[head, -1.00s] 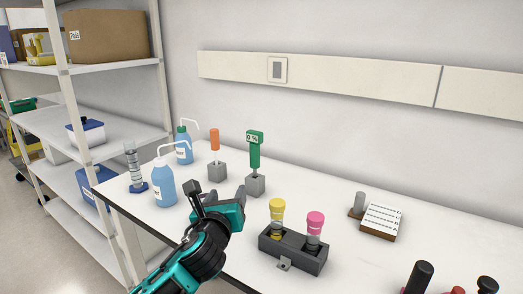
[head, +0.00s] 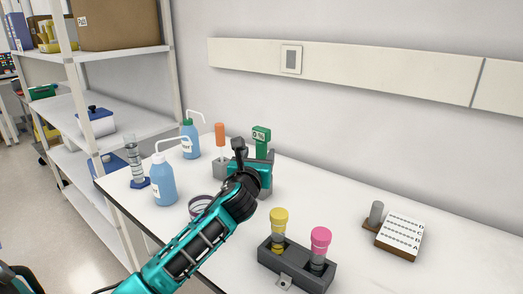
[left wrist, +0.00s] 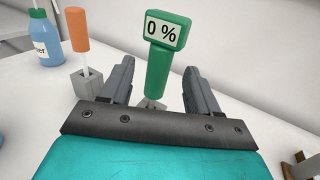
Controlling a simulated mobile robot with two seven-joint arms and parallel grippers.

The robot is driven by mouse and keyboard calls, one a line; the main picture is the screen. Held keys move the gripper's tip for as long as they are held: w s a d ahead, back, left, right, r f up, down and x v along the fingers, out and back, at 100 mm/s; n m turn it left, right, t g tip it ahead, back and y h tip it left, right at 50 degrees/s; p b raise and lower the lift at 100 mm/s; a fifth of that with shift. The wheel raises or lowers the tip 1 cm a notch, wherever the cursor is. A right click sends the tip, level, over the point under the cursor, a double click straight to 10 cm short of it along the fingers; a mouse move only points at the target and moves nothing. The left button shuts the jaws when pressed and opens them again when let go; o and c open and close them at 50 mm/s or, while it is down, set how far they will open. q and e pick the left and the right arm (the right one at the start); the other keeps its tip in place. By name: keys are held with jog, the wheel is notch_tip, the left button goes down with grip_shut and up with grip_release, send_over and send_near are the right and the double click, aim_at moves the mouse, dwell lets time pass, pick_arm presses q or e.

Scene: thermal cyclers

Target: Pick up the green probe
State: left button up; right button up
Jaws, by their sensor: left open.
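The green probe (head: 261,141) stands upright in a grey block on the white table, its lower part hidden behind my left gripper (head: 254,150) in the head view. In the left wrist view the probe (left wrist: 158,70) shows a "0 %" display at its top. The grey block at its foot is mostly hidden there. My left gripper (left wrist: 158,82) is open, with one finger on each side of the probe's handle and gaps visible on both sides. My right gripper is not in view.
An orange-handled tool (head: 220,135) in a grey block (head: 221,168) stands just left of the probe. Blue bottles (head: 163,182) stand farther left. A black rack (head: 296,264) with yellow-capped and pink-capped tubes is in front. A labelled board (head: 400,236) lies at right.

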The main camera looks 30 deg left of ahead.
aim_at(260, 145)
pick_arm(q)
jog(key=shift+x, duration=2.65)
jog(key=shift+r, duration=0.1)
jog(key=c, duration=0.6)
jog(key=shift+r, duration=0.65)
notch_tip(260, 145, up, 19)
jog(key=shift+f+p, duration=0.15)
jog(key=shift+p, duration=0.6)
jog(key=shift+s, duration=0.1)
